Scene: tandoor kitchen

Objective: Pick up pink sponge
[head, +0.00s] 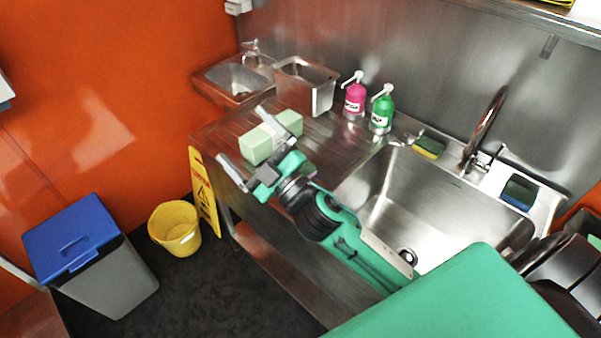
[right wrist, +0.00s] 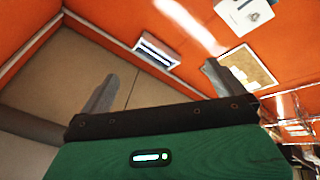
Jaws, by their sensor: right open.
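A yellow and green sponge (head: 428,147) lies at the sink's back rim, and a dark blue sponge (head: 519,192) lies on the rim to the right of the tap.
A pink soap bottle (head: 355,99) and a green soap bottle (head: 382,112) stand behind the counter's middle. A steel container (head: 307,86) stands left of them. The sink basin (head: 450,205) looks empty. A yellow bucket (head: 175,230) and blue-lidded bin (head: 85,255) stand on the floor.

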